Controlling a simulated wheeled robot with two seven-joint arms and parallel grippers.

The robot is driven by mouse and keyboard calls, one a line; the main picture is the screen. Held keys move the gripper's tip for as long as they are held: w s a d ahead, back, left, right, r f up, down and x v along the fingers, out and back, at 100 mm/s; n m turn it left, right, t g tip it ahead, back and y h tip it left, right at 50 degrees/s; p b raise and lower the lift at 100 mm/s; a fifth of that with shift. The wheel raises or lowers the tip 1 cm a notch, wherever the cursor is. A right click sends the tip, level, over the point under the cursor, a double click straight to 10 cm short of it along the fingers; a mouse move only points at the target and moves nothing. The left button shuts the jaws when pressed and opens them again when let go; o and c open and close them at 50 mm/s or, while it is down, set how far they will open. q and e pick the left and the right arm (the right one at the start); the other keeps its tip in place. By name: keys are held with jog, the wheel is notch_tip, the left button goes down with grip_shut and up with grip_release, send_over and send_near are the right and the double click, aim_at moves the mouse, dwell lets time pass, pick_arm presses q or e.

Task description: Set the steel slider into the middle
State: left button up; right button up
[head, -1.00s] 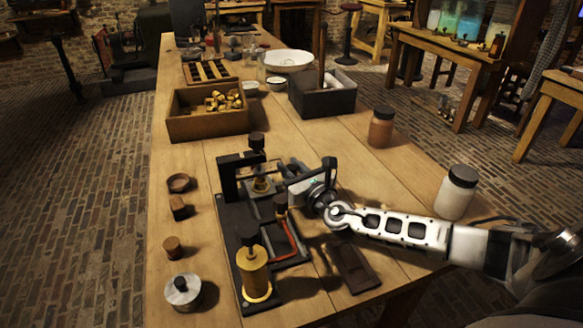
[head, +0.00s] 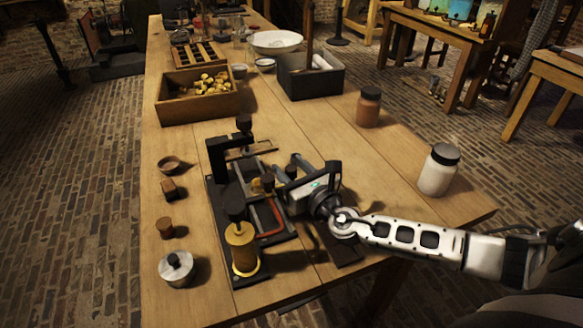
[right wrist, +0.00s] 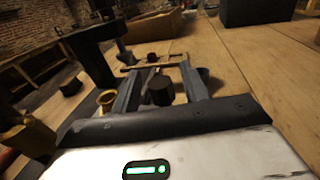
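The black apparatus (head: 222,205) stands near the table's front, with a tall black frame, a brass post (head: 242,248) with a dark knob, and a red curved piece (head: 272,217). I cannot clearly pick out the steel slider on it. My right gripper (head: 288,168) is at the apparatus's right side. In the right wrist view its two grey fingers (right wrist: 158,72) are apart. A dark round knob (right wrist: 160,92) shows between them, and a thin wooden bar (right wrist: 152,65) lies just past their tips. I see no grip on either. My left gripper is out of view.
A lidded metal pot (head: 176,267) and small wooden pieces stand left of the apparatus. A wooden box of brass parts (head: 197,105), a dark box (head: 297,85), a brown jar (head: 369,108) and a white jar (head: 439,172) stand farther back or right.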

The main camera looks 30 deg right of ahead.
jog(key=shift+s, duration=0.1)
jog(key=s, duration=1)
jog(key=s+b, duration=0.1)
jog(key=s, duration=0.4)
jog(key=shift+s+d, duration=0.3)
jog(key=shift+s, duration=0.1)
